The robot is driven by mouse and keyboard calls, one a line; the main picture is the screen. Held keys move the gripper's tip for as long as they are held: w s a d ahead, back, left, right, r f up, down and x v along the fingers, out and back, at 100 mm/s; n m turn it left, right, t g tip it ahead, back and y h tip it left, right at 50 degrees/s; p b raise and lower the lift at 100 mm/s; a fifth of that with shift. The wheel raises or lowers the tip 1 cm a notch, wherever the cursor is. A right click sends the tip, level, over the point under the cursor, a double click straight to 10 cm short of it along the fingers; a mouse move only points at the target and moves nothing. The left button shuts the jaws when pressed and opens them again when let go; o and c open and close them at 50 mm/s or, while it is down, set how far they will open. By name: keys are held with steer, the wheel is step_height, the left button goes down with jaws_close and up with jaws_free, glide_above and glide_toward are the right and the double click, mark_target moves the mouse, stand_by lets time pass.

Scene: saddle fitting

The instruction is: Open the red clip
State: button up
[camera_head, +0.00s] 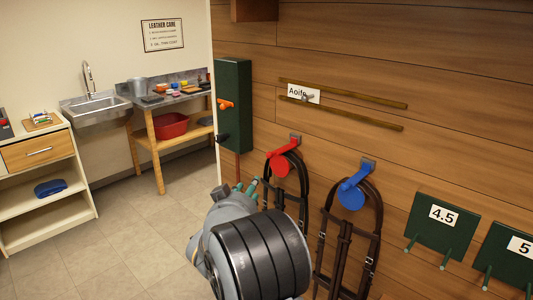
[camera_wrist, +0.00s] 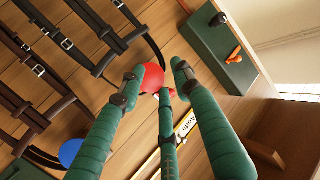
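The red clip (camera_head: 283,164) is a red lever with a round disc, mounted on the wood wall, with a dark strap bridle (camera_head: 303,185) hanging at it. In the wrist view the red disc (camera_wrist: 153,76) shows between and behind my fingers. My gripper (camera_head: 251,188) has green fingers and sits below and to the left of the red clip in the head view. In the wrist view my gripper (camera_wrist: 158,80) has its fingers spread apart, with nothing held between them. Whether any finger touches the red clip cannot be told. The fingers partly hide the clip's lever.
A blue clip (camera_head: 351,197) with another bridle (camera_head: 346,238) is right of the red one. A dark green wall box (camera_head: 233,105) with an orange lever (camera_head: 226,103) is to the left. A name rail (camera_head: 345,93) runs above. Floor (camera_head: 120,240) at left is clear.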

steer(key=t+h, duration=0.2)
glide_toward(269, 156)
steer(key=shift+n, duration=0.3)
steer(key=w+p, duration=0.1)
steer(key=w, duration=0.2)
steer(key=w+d+p, duration=0.1)
steer(key=w, duration=0.3)
steer(key=w+d+p, duration=0.1)
steer(key=w+p, duration=0.1)
steer(key=w, duration=0.1)
steer(key=shift+w, duration=0.35)
steer(key=shift+c, duration=1)
jaws_close()
